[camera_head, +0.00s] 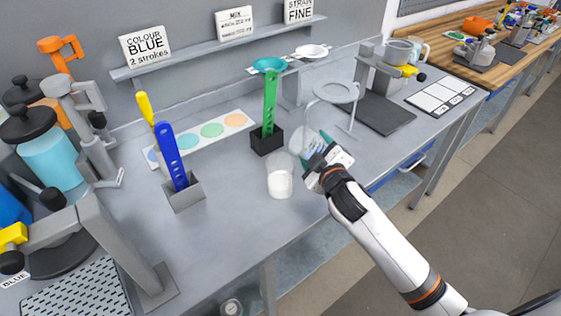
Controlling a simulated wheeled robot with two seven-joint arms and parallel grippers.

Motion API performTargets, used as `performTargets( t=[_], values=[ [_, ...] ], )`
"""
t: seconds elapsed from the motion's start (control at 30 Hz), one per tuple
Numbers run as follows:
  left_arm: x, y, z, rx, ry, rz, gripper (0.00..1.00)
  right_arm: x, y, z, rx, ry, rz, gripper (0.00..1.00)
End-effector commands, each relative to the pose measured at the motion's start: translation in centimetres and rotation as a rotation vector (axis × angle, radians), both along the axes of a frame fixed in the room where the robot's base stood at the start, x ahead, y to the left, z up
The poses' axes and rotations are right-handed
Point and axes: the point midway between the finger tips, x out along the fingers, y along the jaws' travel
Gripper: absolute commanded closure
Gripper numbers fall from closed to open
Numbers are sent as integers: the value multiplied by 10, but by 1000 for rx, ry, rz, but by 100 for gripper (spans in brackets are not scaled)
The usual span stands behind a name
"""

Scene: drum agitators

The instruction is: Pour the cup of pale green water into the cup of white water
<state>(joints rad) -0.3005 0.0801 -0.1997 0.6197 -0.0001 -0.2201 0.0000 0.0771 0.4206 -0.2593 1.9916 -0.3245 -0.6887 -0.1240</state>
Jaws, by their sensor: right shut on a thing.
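The cup of white water (279,183) stands upright on the grey bench in the middle of the head view, with white liquid low in it. My right gripper (315,151) is behind and to the right of it, shut on a clear cup (300,138). This held cup looks to be the one for the pale green water, but its contents are too small and pale to make out. It is beyond the white-water cup and a little right of it; I cannot tell its exact height or tilt. My left gripper is not in view.
A green paddle in a black holder (267,140) stands just behind the cups. A blue paddle in a grey holder (184,194) is to the left. A ring stand (338,93) is behind my right gripper. The bench front near the white-water cup is clear.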

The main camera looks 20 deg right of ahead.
Motion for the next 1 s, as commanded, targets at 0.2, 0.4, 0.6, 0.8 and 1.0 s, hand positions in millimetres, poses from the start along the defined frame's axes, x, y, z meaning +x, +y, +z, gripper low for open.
performTargets(
  t=[0.2,0.4,0.6,0.8,1.0],
  values=[
    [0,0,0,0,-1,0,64,0,0,0,-31,4,1,59],
    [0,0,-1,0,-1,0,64,0,0,-1,-57,9,1,59],
    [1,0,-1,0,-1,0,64,0,-1,-2,-83,13,0,59],
    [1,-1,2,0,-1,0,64,0,0,1,-110,19,1,59],
    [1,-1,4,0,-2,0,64,0,0,2,-136,23,1,59]
  ],
)
